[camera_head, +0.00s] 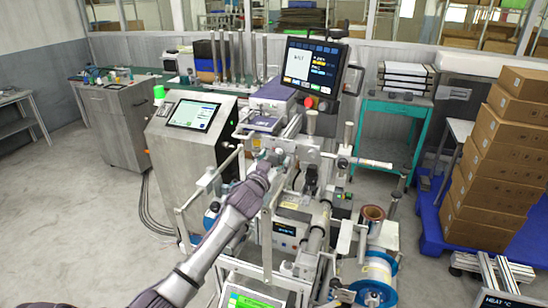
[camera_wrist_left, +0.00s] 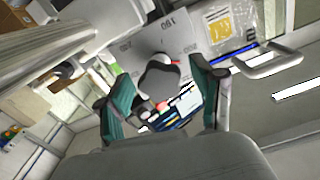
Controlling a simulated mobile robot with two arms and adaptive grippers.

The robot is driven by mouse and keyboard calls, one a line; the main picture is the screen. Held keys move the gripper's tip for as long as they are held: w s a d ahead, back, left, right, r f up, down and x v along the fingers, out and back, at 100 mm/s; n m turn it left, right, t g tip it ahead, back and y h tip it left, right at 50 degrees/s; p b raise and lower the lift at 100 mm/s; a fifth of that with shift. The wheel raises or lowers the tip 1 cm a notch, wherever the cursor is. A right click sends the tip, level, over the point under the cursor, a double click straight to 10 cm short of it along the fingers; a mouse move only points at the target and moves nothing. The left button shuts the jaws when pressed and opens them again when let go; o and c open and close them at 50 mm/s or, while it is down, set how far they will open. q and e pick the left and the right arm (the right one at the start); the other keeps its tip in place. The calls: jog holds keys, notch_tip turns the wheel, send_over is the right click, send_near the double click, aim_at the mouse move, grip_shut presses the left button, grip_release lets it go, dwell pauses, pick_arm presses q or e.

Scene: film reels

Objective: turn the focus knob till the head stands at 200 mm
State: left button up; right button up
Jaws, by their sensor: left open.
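My left gripper (camera_head: 264,158) reaches in to the front of the machine, and its two teal fingers (camera_wrist_left: 160,70) stand apart in the left wrist view. A dark grey rounded knob (camera_wrist_left: 160,80) shows between the fingers, with a visible gap to each side; I cannot tell how deep it sits between them. Behind it is a light grey plate (camera_wrist_left: 195,38) with printed numbers, upside down here, one reading like 180. The head's pointer cannot be made out. In the head view the gripper hides the knob. My right gripper is in neither view.
Metal posts and handles of the machine (camera_head: 310,150) stand close around the gripper. A tilted screen (camera_head: 312,66) is above it. A copper-coloured roll (camera_head: 372,214) and a blue-rimmed reel (camera_head: 376,272) are at lower right. Stacked cartons (camera_head: 495,165) stand at far right.

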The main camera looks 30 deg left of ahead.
pick_arm(q)
jog(key=shift+w, duration=0.1)
jog(key=c, duration=1.2)
jog(key=shift+o, duration=0.2)
jog(key=m, duration=0.4)
jog(key=shift+f, duration=0.1)
jog(key=o, duration=1.2)
jog(key=shift+c, duration=0.2)
jog(key=v, duration=1.2)
